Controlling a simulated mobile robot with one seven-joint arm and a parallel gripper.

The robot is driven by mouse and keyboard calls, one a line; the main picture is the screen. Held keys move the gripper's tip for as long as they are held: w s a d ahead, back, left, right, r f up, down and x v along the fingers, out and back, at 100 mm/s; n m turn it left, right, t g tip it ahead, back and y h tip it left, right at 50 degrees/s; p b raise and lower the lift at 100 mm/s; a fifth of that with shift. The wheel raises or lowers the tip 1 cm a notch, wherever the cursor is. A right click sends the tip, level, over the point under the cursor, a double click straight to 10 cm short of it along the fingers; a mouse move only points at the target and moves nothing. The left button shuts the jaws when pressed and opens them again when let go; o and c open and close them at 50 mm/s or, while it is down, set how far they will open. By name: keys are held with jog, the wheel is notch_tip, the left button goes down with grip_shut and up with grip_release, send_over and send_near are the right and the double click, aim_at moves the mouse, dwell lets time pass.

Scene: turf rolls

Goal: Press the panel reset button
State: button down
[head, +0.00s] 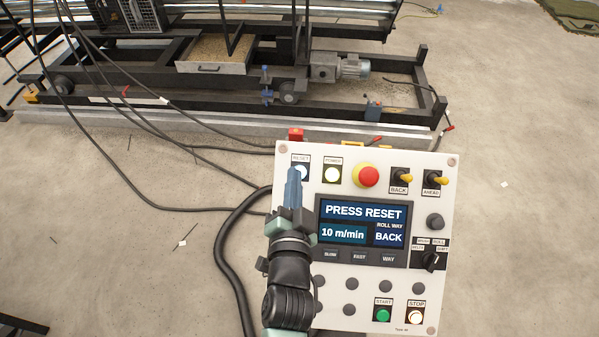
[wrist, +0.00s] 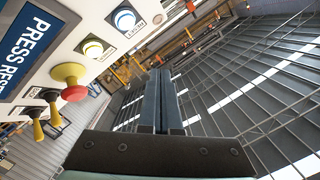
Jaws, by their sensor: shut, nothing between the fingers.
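The reset button (head: 302,172) is a lit white-blue round button at the panel's top left, under a RESET label. It also shows in the wrist view (wrist: 125,18), with a blue-white ring. The pale control panel (head: 445,210) has a screen (head: 362,223) reading PRESS RESET, 10 m/min and BACK. My gripper (head: 293,171) is shut and empty, its fingers partly covering the button in the head view. In the wrist view my fingertips (wrist: 159,72) are apart from the button, with background showing between them.
A lit power button (head: 332,174), a red emergency stop (head: 366,176) and two yellow toggles (head: 404,178) share the top row. Green start (head: 383,314) and lit stop (head: 416,316) buttons sit below. Cables and a machine frame lie behind on the concrete floor.

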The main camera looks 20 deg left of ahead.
jog(key=w+a+f+b, duration=0.1)
jog(key=w+f+b, duration=0.3)
jog(key=f, duration=0.1)
jog(key=shift+w+a+f, duration=0.2)
jog(key=shift+w+f, duration=0.1)
dwell(1.9)
jog(key=shift+w+f+b, duration=0.3)
jog(key=shift+b, duration=0.2)
jog(key=shift+w+a+f+b, duration=0.15)
jog(key=shift+w+f+b, duration=0.05)
jog(key=shift+f+b, duration=0.2)
dwell(0.5)
jog(key=shift+r, duration=0.1)
jog(key=shift+s+r+p, duration=0.5)
jog(key=shift+r+p, duration=0.1)
jog(key=shift+p, duration=0.1)
jog(key=shift+s+d+r+p, duration=0.3)
jog(key=shift+s+r+p, duration=0.55)
jog(key=shift+r, duration=0.1)
jog(key=shift+s+d+r+p, duration=0.3)
jog(key=shift+s+r+p, duration=0.4)
jog(key=shift+r+p, duration=0.2)
jog(key=shift+r, duration=0.1)
